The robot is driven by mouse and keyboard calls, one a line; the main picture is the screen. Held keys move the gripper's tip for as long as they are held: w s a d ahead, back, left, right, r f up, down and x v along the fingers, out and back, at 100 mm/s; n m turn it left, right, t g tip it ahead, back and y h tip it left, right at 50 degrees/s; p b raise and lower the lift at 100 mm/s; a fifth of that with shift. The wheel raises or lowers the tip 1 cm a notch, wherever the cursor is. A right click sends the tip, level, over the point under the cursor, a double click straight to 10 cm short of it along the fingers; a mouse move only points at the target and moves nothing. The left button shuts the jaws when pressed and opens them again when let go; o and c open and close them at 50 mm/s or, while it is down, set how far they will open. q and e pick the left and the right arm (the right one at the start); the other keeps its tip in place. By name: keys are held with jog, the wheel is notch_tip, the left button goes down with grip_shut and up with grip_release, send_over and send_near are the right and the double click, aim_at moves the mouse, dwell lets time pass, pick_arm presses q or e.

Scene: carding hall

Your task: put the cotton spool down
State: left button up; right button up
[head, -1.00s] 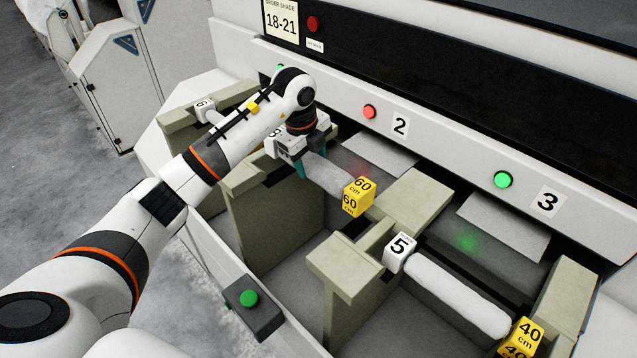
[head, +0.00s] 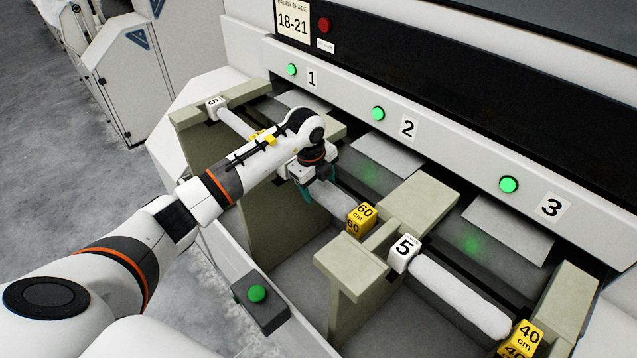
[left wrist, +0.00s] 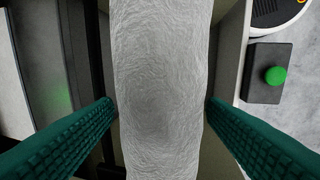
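The white cotton spool (head: 335,197) with a yellow 60 cm end block (head: 361,219) lies in the bay below lamp 2, its yellow end low beside the olive-green support (head: 385,236). My left gripper (head: 316,190) is over its upper-left part and hides its other end. In the left wrist view the spool (left wrist: 160,90) runs between the teal fingers of the gripper (left wrist: 160,117), which press against both its sides. I cannot tell whether its hidden end rests on a support. My right gripper is not in view.
A spool marked 5 (head: 458,295) lies in the bay at right, and another spool (head: 235,124) at left, partly behind my arm. Olive-green supports (head: 418,200) divide the bays. Lamps 1 (head: 292,69), 2 (head: 378,113) and 3 (head: 508,185) are green. A green-button box (head: 259,302) is in front.

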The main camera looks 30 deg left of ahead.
pick_arm(q)
jog(key=shift+o, duration=0.4)
jog(key=shift+r, duration=0.15)
notch_tip(320, 180, up, 12)
jog(key=s+b, duration=0.2)
jog(key=shift+s+a+b, duration=0.15)
jog(key=shift+a+b, duration=0.2)
jog(key=shift+a, duration=0.05)
jog(key=shift+f, duration=0.2)
